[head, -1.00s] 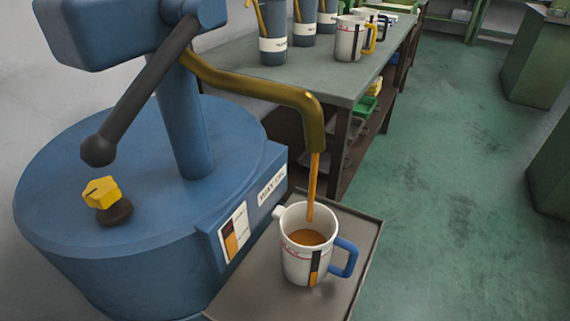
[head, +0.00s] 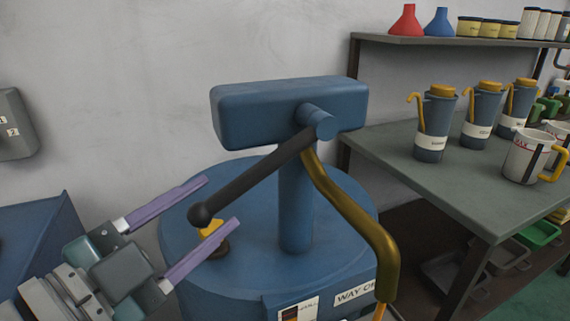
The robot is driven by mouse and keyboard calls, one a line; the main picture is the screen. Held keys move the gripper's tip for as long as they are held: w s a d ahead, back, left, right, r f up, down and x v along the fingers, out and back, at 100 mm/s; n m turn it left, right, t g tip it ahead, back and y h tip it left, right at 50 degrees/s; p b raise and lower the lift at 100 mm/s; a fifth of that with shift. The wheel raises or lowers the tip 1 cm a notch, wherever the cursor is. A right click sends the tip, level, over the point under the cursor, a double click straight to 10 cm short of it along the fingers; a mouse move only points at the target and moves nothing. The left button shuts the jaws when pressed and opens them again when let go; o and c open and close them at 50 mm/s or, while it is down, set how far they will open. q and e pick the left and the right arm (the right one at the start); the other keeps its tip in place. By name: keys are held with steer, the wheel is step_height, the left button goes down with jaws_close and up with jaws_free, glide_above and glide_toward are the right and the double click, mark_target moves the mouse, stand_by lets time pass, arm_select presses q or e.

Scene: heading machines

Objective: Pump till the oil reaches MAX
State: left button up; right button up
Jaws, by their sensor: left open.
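The blue oil pump (head: 297,205) stands in the middle of the head view. Its black lever (head: 255,178) slopes down to the left and ends in a round black knob (head: 200,214). The brass spout (head: 352,215) bends down at the right, with orange oil (head: 380,311) below its mouth at the bottom edge. The jug under the spout is out of view, so its oil level is hidden. My left gripper (head: 222,202) is open and empty, its purple fingers near the knob, one above and one below it in the picture. My right gripper is not in view.
A grey-green bench (head: 395,150) at the right holds several blue oil cans and a white measuring jug (head: 524,156). A shelf (head: 440,41) above holds red and blue funnels and tubs. A yellow knob (head: 211,229) sits on the drum top behind the lower finger.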

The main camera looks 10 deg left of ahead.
mark_target(234, 189)
arm_select(q)
steer(key=x, duration=0.6)
steer(key=shift+w+d, duration=0.1)
steer(key=shift+w, duration=0.2)
jaws_close()
stand_by(1.1)
